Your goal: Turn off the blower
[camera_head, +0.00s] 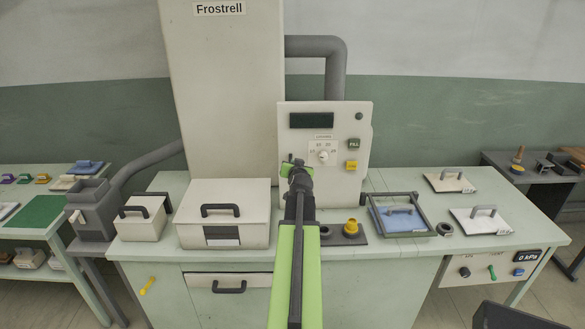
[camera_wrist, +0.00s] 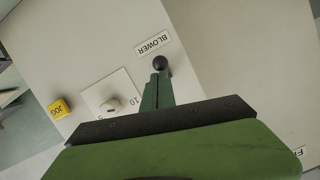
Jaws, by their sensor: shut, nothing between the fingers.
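My gripper (camera_head: 297,167) is shut and empty in front of the lower left of this box. In the wrist view, the shut green fingertips (camera_wrist: 158,82) are right at the ball knob. I cannot tell whether they touch it. The switch's stem is not visible, and in the head view my gripper and arm cover that area.
A lidded box (camera_head: 222,200) stands left of my arm. A yellow knob (camera_head: 351,227) and a framed blue pad (camera_head: 398,218) lie right.

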